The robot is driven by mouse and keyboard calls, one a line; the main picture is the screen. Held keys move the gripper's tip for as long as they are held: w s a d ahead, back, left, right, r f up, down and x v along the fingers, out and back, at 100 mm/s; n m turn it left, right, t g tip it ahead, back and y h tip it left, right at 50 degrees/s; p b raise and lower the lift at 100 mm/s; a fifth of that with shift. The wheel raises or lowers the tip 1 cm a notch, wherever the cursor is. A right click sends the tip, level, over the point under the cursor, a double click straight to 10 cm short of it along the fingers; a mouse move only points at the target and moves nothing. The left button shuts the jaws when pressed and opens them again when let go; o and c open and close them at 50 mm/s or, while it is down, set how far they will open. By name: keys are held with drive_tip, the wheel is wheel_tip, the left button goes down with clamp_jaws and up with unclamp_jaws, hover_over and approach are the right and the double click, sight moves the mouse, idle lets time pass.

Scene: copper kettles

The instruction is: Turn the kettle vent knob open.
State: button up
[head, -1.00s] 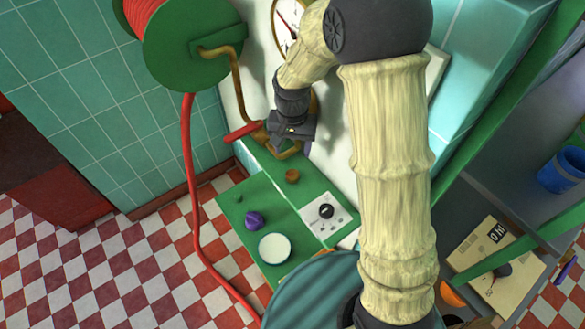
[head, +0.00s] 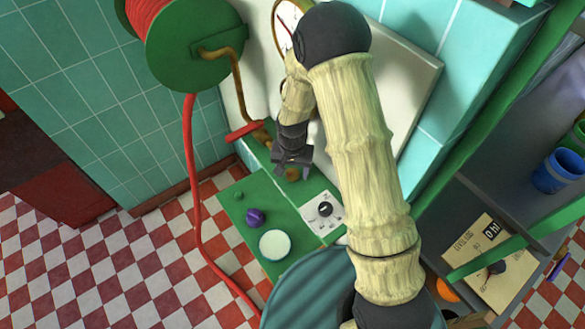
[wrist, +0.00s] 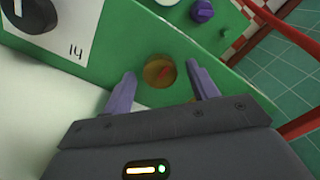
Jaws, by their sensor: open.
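My gripper (head: 292,168) is open and empty over the back part of the green panel. In the wrist view its two purple fingertips (wrist: 161,75) lie on either side of a round amber-brown piece (wrist: 158,71), with gaps visible; I cannot tell the height between them. In the head view this piece (head: 293,174) is partly covered by my gripper. A black knob (head: 325,209) with a white pointer mark sits on a white marked plate to the right; it also shows in the wrist view (wrist: 36,13). Which one is the vent knob is not labelled legibly.
The green panel (head: 236,220) also carries a purple knob (head: 255,217), a white disc (head: 275,245) and a small green button (head: 238,195). A red-handled pipe fitting (head: 244,131) is at the back left. A red hose (head: 192,180) hangs from a green reel (head: 180,55).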

drive_tip(key=c, duration=1)
drive_tip(key=shift+n, duration=0.5)
drive_tip(key=n+b, duration=0.1)
drive_tip(key=n, duration=0.3)
drive_tip(key=shift+n+b, duration=0.3)
drive_tip(key=shift+b, duration=0.1)
drive_tip(key=n, duration=0.6)
drive_tip(key=shift+n, duration=0.3)
